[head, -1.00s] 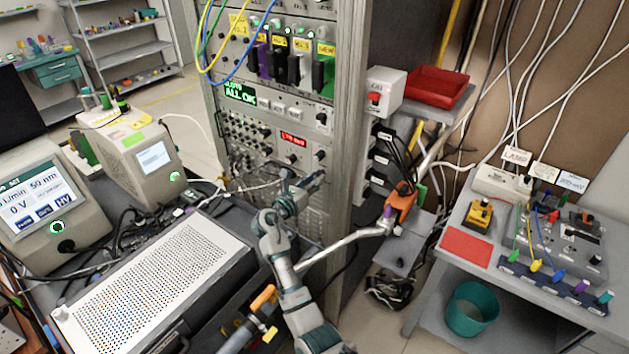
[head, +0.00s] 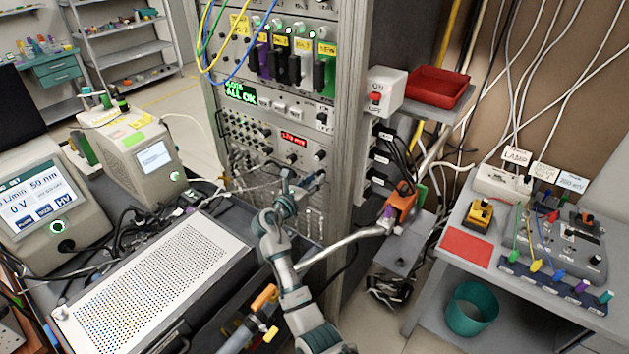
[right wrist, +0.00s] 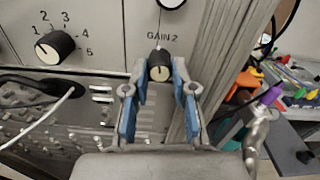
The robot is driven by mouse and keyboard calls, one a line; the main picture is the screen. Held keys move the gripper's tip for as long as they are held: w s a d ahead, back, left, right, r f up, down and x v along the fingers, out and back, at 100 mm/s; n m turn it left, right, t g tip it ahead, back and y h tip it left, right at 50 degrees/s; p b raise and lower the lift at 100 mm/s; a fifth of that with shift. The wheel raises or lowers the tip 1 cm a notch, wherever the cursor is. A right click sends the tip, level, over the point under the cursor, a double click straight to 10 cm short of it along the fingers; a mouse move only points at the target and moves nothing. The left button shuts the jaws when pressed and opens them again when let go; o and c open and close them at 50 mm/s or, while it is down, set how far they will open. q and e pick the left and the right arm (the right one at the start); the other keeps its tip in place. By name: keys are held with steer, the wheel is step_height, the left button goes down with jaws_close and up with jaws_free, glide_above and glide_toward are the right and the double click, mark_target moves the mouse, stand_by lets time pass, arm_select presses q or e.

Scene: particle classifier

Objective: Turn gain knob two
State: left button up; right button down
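The gain 2 knob (right wrist: 160,66) is a small dark round knob with a pale cap, under the printed GAIN 2 label on a grey rack panel in the right wrist view. A light mark shows at its top. My right gripper (right wrist: 160,76) has its two blue-padded fingers standing on either side of the knob. The fingertips are close to its sides; I cannot tell if they touch it. In the head view my right gripper (head: 302,178) is at the front of the rack. My left gripper is not in view.
Another knob (right wrist: 54,47) with a numbered scale sits to the left on the panel. Cables (right wrist: 40,110) run beneath it. The rack's metal post (right wrist: 210,70) stands just right of the gripper. A perforated white board (head: 155,285) lies in front of the rack.

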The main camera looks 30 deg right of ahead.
steer(key=c, duration=1.1)
jaws_free()
steer(key=shift+w+r, duration=0.1)
steer(key=shift+r, duration=0.05)
steer(key=shift+o, duration=0.8)
steer(key=shift+a, duration=0.1)
steer(key=v, duration=1.2)
